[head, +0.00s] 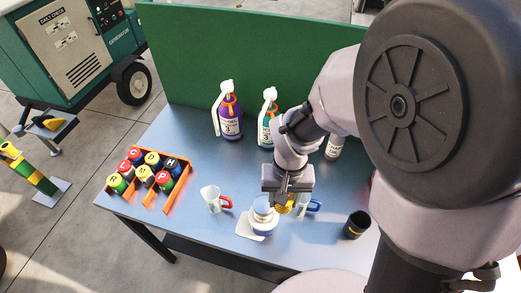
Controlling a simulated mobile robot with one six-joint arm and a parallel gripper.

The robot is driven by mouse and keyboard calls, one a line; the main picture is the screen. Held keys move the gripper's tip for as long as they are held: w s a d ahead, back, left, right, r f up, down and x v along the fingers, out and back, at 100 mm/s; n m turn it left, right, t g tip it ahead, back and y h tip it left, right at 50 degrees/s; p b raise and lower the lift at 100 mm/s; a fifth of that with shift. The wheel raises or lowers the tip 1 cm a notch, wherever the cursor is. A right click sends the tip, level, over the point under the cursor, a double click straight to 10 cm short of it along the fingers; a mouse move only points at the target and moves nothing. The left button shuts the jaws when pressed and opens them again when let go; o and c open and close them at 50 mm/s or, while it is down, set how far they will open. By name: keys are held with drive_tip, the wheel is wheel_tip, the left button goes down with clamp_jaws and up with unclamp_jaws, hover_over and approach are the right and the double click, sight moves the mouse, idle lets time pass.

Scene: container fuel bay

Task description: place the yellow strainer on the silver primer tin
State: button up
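My gripper (286,204) points down over the front middle of the table. A small yellow piece, which looks like the yellow strainer (283,208), shows at its fingertips. The fingers and wrist hide most of it, and I cannot tell whether the fingers are closed on it. Just left of the fingertips, a rounded pale tin-like thing with a blue band (263,214) stands by a white square pad (247,229). I cannot tell whether it is the silver primer tin. A pale labelled container (333,147) stands behind my arm, partly hidden.
A red-handled jug (213,199) and a blue-handled cup (311,207) flank the gripper. A black cup (356,225) stands to the right. An orange rack (178,192) holds several coloured cans. Purple (231,122) and teal (267,131) pump bottles stand before the green panel (240,55).

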drive_tip(key=w+a, duration=0.2)
drive_tip(key=a, duration=0.1)
drive_tip(key=w+a, duration=0.1)
drive_tip(key=a, duration=0.1)
drive_tip(key=shift+w+f, duration=0.2)
drive_tip(key=shift+f, duration=0.1)
wheel_tip(320, 180, down, 4)
drive_tip(key=shift+d+r+b, duration=0.1)
drive_tip(key=shift+r+b, duration=0.1)
drive_tip(key=shift+b, duration=0.25)
drive_tip(key=shift+f, duration=0.15)
drive_tip(key=o, duration=1.4)
drive_tip(key=shift+c, duration=0.2)
